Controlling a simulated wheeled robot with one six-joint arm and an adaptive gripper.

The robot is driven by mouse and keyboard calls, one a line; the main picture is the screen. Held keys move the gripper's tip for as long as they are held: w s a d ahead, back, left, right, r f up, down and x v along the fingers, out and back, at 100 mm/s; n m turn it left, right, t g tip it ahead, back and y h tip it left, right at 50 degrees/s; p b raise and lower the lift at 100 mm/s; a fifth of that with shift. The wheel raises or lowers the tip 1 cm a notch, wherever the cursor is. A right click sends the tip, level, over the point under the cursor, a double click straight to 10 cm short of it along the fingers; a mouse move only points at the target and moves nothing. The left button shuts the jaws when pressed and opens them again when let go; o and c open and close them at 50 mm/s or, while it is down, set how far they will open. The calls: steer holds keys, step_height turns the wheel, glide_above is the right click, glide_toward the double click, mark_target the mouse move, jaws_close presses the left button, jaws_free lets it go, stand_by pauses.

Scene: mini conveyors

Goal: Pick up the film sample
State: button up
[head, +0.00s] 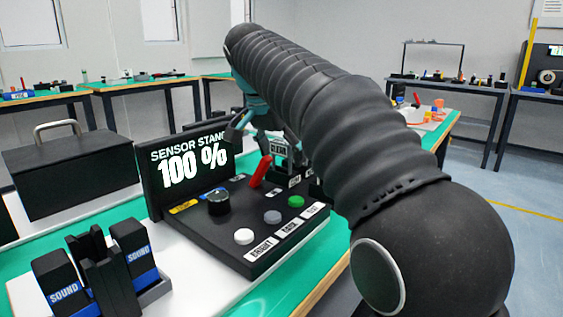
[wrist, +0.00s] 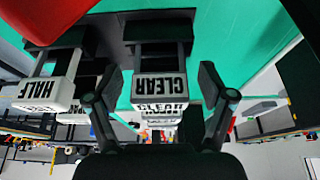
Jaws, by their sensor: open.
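Film samples with white labelled faces stand on a dark panel. In the wrist view, the one marked CLEAR (wrist: 160,88) lies between the two fingers of my gripper (wrist: 149,80), which are spread with a gap on each side. The sample marked HALF (wrist: 40,92) is to the left, outside the fingers. In the head view, the CLEAR sample (head: 279,149) shows at the back of the panel, under my gripper and partly hidden by my arm. Whether a finger touches it I cannot tell.
The sensor stand (head: 185,163) reads 100 % behind a control panel with a red lever (head: 260,171), a black knob (head: 218,201) and buttons. SOUND blocks (head: 62,280) stand at front left, a black case (head: 70,172) behind them. Other benches line the walls.

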steer(key=c, duration=1.2)
steer(key=shift+r, duration=0.1)
